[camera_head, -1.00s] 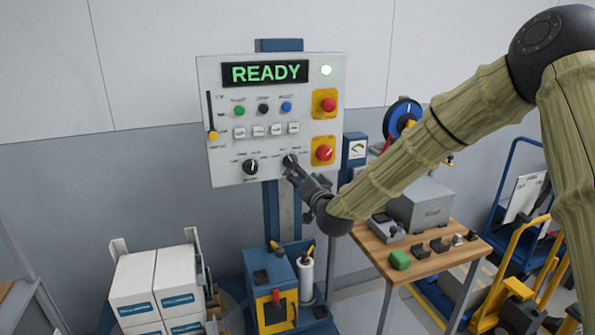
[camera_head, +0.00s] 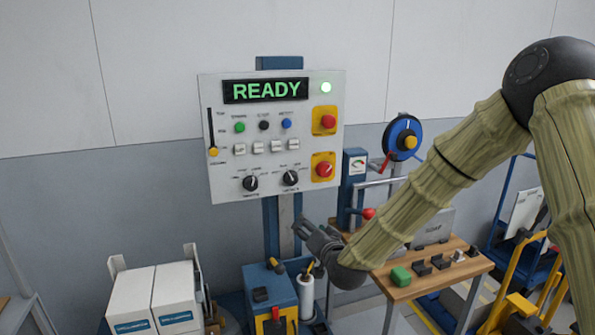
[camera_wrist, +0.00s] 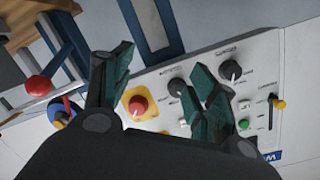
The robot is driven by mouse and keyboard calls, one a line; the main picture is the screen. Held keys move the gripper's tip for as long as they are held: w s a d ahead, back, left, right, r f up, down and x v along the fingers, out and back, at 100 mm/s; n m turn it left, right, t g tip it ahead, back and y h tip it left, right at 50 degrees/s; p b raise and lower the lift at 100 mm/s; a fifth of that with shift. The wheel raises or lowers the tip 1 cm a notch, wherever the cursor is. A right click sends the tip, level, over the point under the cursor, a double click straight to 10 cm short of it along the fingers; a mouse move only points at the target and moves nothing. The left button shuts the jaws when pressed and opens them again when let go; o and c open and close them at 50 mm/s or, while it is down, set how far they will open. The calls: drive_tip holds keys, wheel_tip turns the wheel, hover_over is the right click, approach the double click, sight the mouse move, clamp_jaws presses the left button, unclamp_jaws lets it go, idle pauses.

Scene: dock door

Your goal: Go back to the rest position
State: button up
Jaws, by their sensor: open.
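My gripper (camera_head: 308,232) is below the control panel's lower edge in the head view, apart from the panel and holding nothing. In the wrist view my gripper (camera_wrist: 160,85) shows two dark green fingers spread apart, with nothing between them but the panel beyond.
A blue box (camera_head: 268,283) and white cartons (camera_head: 130,294) are below. A red-handled lever (camera_head: 368,213) and a blue reel (camera_head: 403,137) are right of the panel.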

drive_tip(key=s+d+f+n+g+h, duration=0.1)
drive_tip(key=s+d+f+g, duration=0.2)
drive_tip(key=s+f, duration=0.65)
drive_tip(key=s+d+f+g, duration=0.2)
drive_tip(key=s+f, duration=0.4)
drive_tip(key=f, duration=0.6)
drive_tip(key=s+d+f+n+g+h, duration=0.1)
drive_tip(key=s+d+f+g, duration=0.2)
drive_tip(key=s+f, duration=0.55)
drive_tip(key=s+d+f+g+h, duration=0.1)
drive_tip(key=s+d+f+g, duration=0.1)
drive_tip(key=s, duration=0.8)
drive_tip(key=s+d+f+n+g+h, duration=0.1)
drive_tip(key=s+d+f+g, duration=0.2)
drive_tip(key=s+f, duration=0.3)
drive_tip(key=s+d+f+g+h, duration=0.1)
drive_tip(key=s+d+f, duration=0.3)
drive_tip(key=s, duration=0.9)
drive_tip(key=shift+s+d+f+n+g, duration=0.3)
drive_tip(key=shift+s+d+f+g, duration=0.1)
drive_tip(key=shift+d+g, duration=0.25)
